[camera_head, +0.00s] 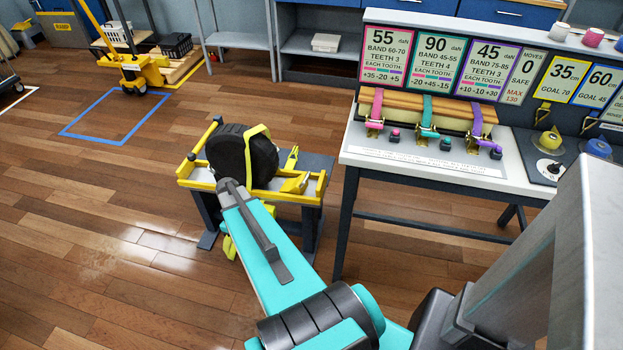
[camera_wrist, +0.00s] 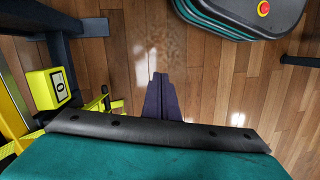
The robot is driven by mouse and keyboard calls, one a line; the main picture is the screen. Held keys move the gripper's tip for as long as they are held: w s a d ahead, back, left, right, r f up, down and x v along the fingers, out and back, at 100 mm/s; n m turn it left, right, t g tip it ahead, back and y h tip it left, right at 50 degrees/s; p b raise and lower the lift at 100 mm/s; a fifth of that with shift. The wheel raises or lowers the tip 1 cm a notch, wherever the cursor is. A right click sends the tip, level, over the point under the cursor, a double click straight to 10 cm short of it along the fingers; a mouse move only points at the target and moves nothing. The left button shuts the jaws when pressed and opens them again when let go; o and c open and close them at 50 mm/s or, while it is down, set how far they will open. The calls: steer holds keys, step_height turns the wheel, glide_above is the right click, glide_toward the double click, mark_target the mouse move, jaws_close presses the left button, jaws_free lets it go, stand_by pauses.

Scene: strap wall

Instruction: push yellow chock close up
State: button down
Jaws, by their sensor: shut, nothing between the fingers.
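A yellow wedge that looks like the chock (camera_head: 296,184) lies on the stand (camera_head: 318,190), to the right of the black tyre (camera_head: 228,155). I cannot tell whether it touches the tyre. A yellow strap (camera_head: 262,131) runs over the tyre's top. In the wrist view my gripper (camera_wrist: 160,76) has its dark fingers together and empty, over bare wood floor. In the head view my arm reaches toward the stand's front, and my gripper is hidden. The wrist view does not clearly show the chock.
A yellow box marked 0 (camera_wrist: 58,83) is left of my gripper in the wrist view. A white-topped bench (camera_head: 420,165) with coloured straps and signs stands right of the stand. A yellow pallet jack (camera_head: 137,72) is at the back left. Floor to the left is clear.

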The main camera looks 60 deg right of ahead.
steer(key=d+r+t, duration=0.1)
steer(key=d+r, duration=0.3)
steer(key=d, duration=0.5)
steer(key=d+r, duration=0.4)
steer(key=d, duration=0.5)
steer(key=n+t+h, duration=0.1)
glide_toward(297, 186)
steer(key=s+d+r, duration=0.3)
steer(key=s+r, duration=0.1)
steer(key=s, duration=0.1)
steer(key=shift+w+d+r+b, duration=0.1)
steer(key=shift+d+r+b, duration=0.05)
steer(key=shift+b, duration=0.15)
step_height(297, 186, down, 10)
steer(key=shift+p, duration=0.3)
steer(key=shift+d, duration=0.1)
